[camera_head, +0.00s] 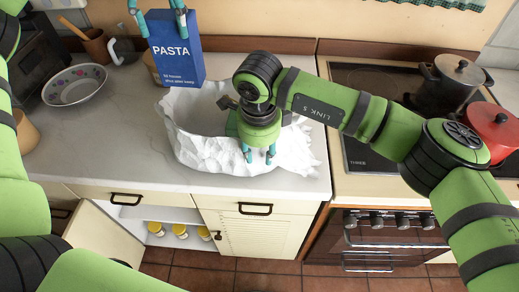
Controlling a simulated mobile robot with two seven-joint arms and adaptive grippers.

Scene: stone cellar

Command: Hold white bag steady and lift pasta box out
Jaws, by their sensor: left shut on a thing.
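The blue pasta box (178,62) with white "PASTA" lettering is upright, a little tilted, at the back left of the white bag. My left gripper (163,32) is shut on its top, with a teal finger at each side; the rest of that gripper is cut off by the top edge. The crumpled white bag (205,150) stands open on the counter. The box's lower edge is near the bag's back left rim; I cannot tell the exact gap. My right gripper (259,157) points down at the bag's front right side, fingers apart. Its arm hides part of the bag.
A patterned bowl (75,85), a brown cup (96,46) and a microwave stand on the left of the counter (110,130). A stove with a dark pot (455,75) and a red pot (492,128) is on the right. A cabinet door below hangs open, showing yellow-topped jars (180,231).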

